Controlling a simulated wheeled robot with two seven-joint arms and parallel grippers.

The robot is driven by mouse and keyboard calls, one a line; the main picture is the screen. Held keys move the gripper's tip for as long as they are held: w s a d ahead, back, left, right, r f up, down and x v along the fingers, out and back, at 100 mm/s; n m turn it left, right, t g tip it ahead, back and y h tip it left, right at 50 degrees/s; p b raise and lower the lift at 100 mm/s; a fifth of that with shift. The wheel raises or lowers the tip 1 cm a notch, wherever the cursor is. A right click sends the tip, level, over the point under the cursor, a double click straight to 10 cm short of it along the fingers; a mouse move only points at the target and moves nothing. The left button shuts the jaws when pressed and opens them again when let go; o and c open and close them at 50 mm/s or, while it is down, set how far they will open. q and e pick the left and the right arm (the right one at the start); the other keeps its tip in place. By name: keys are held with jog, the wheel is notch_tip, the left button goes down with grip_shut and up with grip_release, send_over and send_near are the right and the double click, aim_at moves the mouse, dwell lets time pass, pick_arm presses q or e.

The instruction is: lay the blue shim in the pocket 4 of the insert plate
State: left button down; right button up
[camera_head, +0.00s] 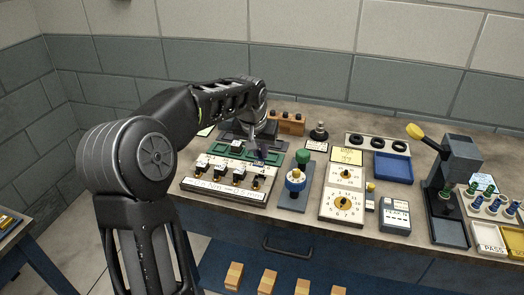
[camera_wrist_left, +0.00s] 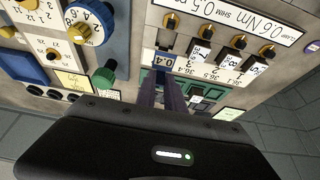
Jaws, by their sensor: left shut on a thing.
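My left gripper (camera_head: 259,148) reaches down from the left over the right end of the pale plate (camera_head: 215,180) with several clamps, labels and a long sign. In the wrist view my left gripper (camera_wrist_left: 163,92) is shut on the blue shim (camera_wrist_left: 167,62), a small blue piece with a white label reading 0.4. The shim is at the end of the row of labelled places, beside the clamps. In the head view it is dark and partly covered by the fingers. I cannot tell whether it touches the plate. My right gripper is out of view.
A green strip (camera_head: 226,146) lies behind the clamps. A blue dial with a green knob (camera_head: 303,156) stands close on the right. Further right are dial boards (camera_head: 343,205), a blue tray (camera_head: 393,167) and a lever press (camera_head: 456,165). A wooden block (camera_head: 290,125) stands behind.

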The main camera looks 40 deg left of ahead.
aim_at(259, 162)
pick_arm(q)
jog(key=shift+s+d+f, duration=0.1)
jog(key=shift+s+d, duration=0.05)
jog(key=shift+a+f, duration=0.1)
jog(key=shift+a, duration=0.1)
jog(key=shift+d, duration=0.1)
jog(key=shift+f+b, duration=1.95)
jog(key=shift+f, duration=0.6)
jog(key=shift+f+b, duration=0.7)
jog(key=shift+f, duration=0.2)
jog(key=c, duration=1.3)
grip_release()
jog(key=shift+c, duration=0.2)
jog(key=c, duration=0.4)
